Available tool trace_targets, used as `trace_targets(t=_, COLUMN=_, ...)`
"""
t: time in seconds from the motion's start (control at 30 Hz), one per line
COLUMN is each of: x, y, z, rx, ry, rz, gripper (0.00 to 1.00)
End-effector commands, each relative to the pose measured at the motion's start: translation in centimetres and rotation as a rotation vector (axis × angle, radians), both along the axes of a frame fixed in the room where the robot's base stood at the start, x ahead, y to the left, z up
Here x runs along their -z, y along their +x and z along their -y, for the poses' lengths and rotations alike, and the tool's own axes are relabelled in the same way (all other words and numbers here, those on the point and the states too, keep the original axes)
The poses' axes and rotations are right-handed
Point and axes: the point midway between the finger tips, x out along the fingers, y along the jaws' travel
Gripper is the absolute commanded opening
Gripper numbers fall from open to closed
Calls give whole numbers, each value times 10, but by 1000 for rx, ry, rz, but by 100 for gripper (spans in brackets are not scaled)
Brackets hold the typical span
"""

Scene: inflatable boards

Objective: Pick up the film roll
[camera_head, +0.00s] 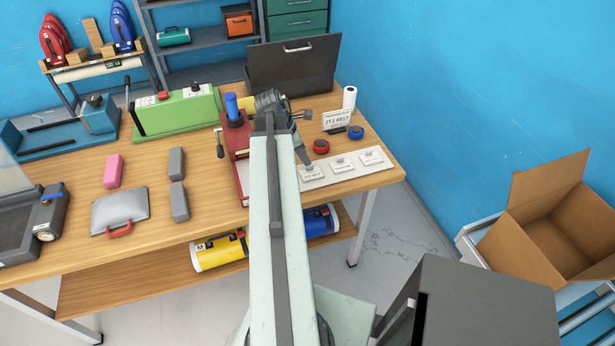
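A white upright roll (349,98) stands at the back right of the wooden bench, behind a small printed sign. A yellow roll (216,251) and a blue roll (320,221) lie on the lower shelf, partly hidden by my arm. I cannot tell for certain which of these is the film roll. My gripper (304,137) is over the bench, left of the sign and of the white roll, and apart from that roll. Its fingers are small and partly hidden, so I cannot tell whether they are open.
The sign (337,119), a red tape ring (321,146), a blue tape ring (356,132) and a white card strip (343,167) lie near my gripper. A red press (234,135) and a dark open case (294,63) stand close by. An open cardboard box (545,222) is at right.

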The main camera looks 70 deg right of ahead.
Motion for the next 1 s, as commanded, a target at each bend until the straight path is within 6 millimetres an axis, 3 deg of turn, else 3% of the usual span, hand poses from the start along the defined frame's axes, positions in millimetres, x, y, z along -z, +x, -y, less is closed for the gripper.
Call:
trace_targets(t=0.17, x=8, y=1, z=1, rx=-3, ry=0, rz=0, gripper=31)
trace_targets(t=0.43, x=51, y=-7, z=11, rx=-4, ry=0, rz=0, gripper=31)
trace_targets(t=0.7, x=49, y=-9, z=12, rx=-7, ry=0, rz=0, gripper=31)
trace_targets(t=0.8, x=49, y=-9, z=12, rx=-7, ry=0, rz=0, gripper=3)
trace_targets(t=1.0, x=49, y=-9, z=12, rx=-7, ry=0, rz=0, gripper=0)
